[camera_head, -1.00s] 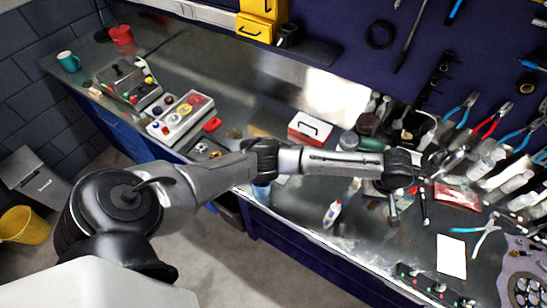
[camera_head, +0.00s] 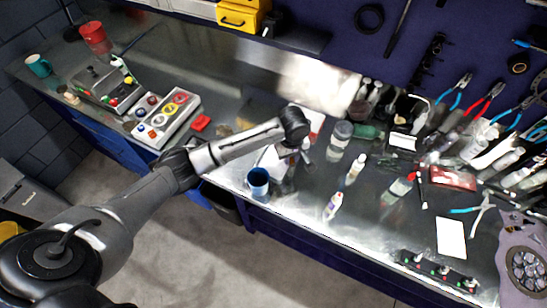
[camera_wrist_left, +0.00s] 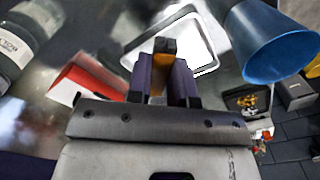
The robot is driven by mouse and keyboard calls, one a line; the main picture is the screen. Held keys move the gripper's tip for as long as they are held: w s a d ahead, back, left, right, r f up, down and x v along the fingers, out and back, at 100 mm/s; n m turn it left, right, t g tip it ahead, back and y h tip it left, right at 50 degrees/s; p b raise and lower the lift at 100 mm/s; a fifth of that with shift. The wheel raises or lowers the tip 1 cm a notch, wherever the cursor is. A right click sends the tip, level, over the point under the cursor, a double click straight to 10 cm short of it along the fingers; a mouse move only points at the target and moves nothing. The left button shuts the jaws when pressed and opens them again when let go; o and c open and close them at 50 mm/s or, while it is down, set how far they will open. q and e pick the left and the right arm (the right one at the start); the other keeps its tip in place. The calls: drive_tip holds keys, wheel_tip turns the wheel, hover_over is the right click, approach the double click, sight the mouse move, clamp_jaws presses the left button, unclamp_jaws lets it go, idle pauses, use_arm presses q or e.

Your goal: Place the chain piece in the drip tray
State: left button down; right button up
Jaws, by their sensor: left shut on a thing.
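My left gripper (camera_head: 303,150) hangs over the bench beside the blue cup. In the left wrist view its fingers (camera_wrist_left: 164,78) are shut on a small dark piece with an orange patch, apparently the chain piece (camera_wrist_left: 164,46). Its links cannot be made out, and it is too small to tell in the head view. The drip tray (camera_wrist_left: 202,42), a shallow grey tray with a pale rim, lies below and beyond the fingertips. In the head view the tray (camera_head: 271,161) shows as a pale patch partly hidden by my left forearm. My right gripper is not in view.
The blue cup (camera_head: 258,183) stands close beside the tray, near the bench front edge; it also shows in the left wrist view (camera_wrist_left: 272,42). A red-and-white box (camera_head: 316,122) is partly behind my wrist. A jar (camera_head: 340,138) and bottles stand to the right.

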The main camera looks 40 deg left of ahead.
use_arm(q)
hover_over(276, 162)
wheel_tip(276, 162, down, 4)
drive_tip(key=shift+r, duration=0.25)
drive_tip(key=shift+f, duration=2)
drive_tip(key=shift+f, duration=0.15)
drive_tip(key=c, duration=1)
unclamp_jaws()
wheel_tip(276, 162, up, 12)
drive_tip(key=shift+r+p, duration=0.15)
drive_tip(key=shift+p, duration=0.15)
